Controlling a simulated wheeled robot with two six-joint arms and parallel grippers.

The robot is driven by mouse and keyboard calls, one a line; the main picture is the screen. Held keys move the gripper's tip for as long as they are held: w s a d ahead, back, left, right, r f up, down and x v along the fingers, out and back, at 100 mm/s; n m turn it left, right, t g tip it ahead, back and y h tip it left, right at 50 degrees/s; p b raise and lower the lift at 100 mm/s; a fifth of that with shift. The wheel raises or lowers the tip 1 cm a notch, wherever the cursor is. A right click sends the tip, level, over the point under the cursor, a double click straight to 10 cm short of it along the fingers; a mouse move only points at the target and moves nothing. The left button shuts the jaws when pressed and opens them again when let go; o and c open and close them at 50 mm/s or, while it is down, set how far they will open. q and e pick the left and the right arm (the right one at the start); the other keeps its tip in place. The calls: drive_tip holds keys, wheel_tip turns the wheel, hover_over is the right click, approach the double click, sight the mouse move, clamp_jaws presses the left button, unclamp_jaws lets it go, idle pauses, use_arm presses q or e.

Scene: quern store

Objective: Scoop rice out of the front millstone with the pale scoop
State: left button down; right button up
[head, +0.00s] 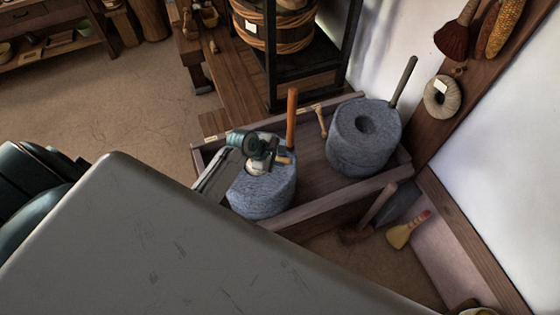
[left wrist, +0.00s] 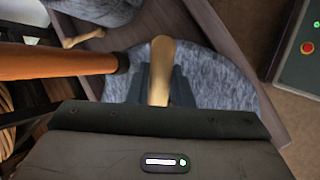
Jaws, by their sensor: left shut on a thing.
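The front millstone (head: 262,197) is a grey-blue stone drum with an upright orange handle (head: 292,118). It stands in a wooden tray (head: 335,204). My left gripper (head: 268,158) is over its top, shut on the pale scoop. The tan handle of the scoop (left wrist: 160,72) shows between the fingers in the left wrist view, against the speckled stone (left wrist: 210,80). The orange handle (left wrist: 55,65) is close beside the gripper. A whitish patch shows below the gripper in the head view; I cannot tell whether it is rice or scoop. The scoop's bowl is hidden. My right gripper is out of view.
A second millstone (head: 364,140) with a dark handle (head: 404,80) stands behind to the right. A small wooden tool (head: 321,121) lies between the stones. A yellow-ended brush (head: 407,231) is right of the tray. A rope-bound barrel (head: 275,25) stands behind. Floor at left is clear.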

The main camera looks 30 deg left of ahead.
use_arm(q)
drive_tip(key=shift+f+b, duration=2.05)
drive_tip(key=shift+b, duration=0.45)
drive_tip(key=shift+s+a+b, duration=0.15)
drive_tip(key=shift+b, duration=0.45)
drive_tip(key=shift+f+g+y, duration=0.2)
drive_tip(key=shift+g+y, duration=0.1)
drive_tip(key=shift+g, duration=0.2)
drive_tip(key=shift+r+p, duration=0.25)
drive_tip(key=shift+p, duration=0.35)
drive_tip(key=shift+w+d+f+g+y+p, duration=0.2)
drive_tip(key=shift+w+d+g+y+p, duration=0.15)
drive_tip(key=shift+p, duration=0.3)
drive_tip(key=g+p, duration=0.1)
drive_tip(key=y+p, duration=0.1)
drive_tip(key=p, duration=0.1)
drive_tip(key=shift+w+f+g, duration=0.15)
drive_tip(key=shift+f+g, duration=0.2)
drive_tip(key=shift+f, duration=0.05)
drive_tip(key=p, duration=0.1)
drive_tip(key=g+y+p, duration=0.1)
drive_tip(key=shift+w+d+f+y+p, duration=0.1)
drive_tip(key=shift+d+f+y+p, duration=0.05)
drive_tip(key=shift+y+p, duration=0.15)
wheel_tip(320, 180, up, 3)
drive_tip(key=p, duration=0.3)
drive_tip(key=shift+g, duration=0.4)
drive_tip(key=shift+r+y+p, duration=0.25)
drive_tip(key=shift+r+p, duration=0.65)
drive_tip(key=shift+r, duration=0.05)
